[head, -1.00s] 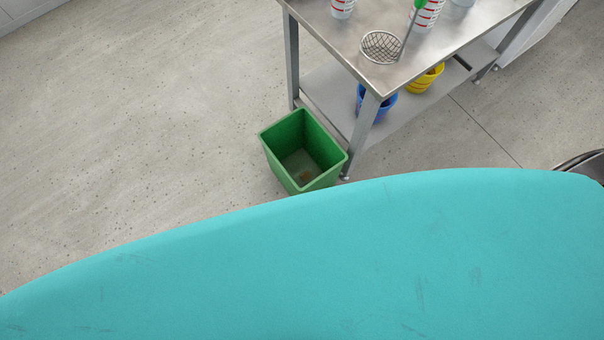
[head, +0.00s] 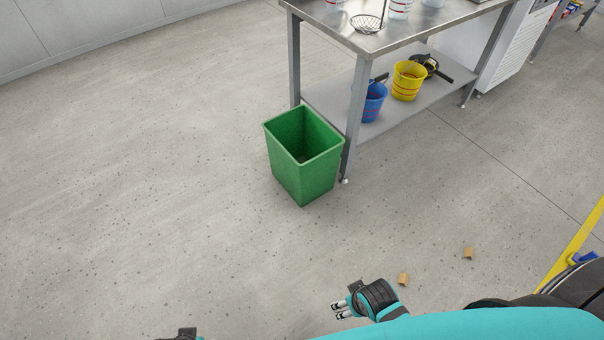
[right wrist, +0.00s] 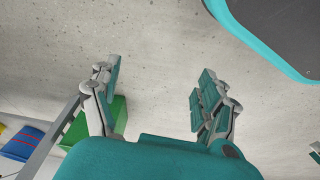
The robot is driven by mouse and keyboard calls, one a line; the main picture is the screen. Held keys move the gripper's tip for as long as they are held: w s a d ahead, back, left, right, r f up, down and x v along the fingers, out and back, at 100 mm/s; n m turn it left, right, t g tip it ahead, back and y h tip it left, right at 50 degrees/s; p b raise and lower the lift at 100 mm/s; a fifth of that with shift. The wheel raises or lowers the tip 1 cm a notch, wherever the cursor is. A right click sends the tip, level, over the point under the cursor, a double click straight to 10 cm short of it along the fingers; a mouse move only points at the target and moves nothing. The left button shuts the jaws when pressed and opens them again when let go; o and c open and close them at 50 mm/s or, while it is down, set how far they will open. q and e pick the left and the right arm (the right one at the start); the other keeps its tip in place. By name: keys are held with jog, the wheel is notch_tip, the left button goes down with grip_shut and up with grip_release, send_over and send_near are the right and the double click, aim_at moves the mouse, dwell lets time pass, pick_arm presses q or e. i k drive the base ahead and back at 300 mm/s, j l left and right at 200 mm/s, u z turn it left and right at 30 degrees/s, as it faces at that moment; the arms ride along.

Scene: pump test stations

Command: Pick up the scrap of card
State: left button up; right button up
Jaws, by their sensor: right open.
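Two small tan scraps of card lie apart on the floor in the head view: a nearer scrap (head: 403,279) and a farther scrap (head: 468,253) to its right. My right gripper (head: 340,308) is left of the nearer scrap in that view, with its fingers pointing left, away from both. In the right wrist view my right gripper (right wrist: 157,88) has its fingers spread, with nothing between them but floor behind. A dark part that seems to be my left gripper (head: 185,333) just shows at the bottom edge; its fingers are hidden.
A green bin (head: 305,172) stands beside a steel table (head: 350,110). The table's lower shelf holds a blue bucket (head: 373,102) and a yellow bucket (head: 407,82). A yellow floor line (head: 575,245) runs at the right. The floor left of the bin is clear.

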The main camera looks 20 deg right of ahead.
aim_at(403, 277)
jog(key=z, duration=1.85)
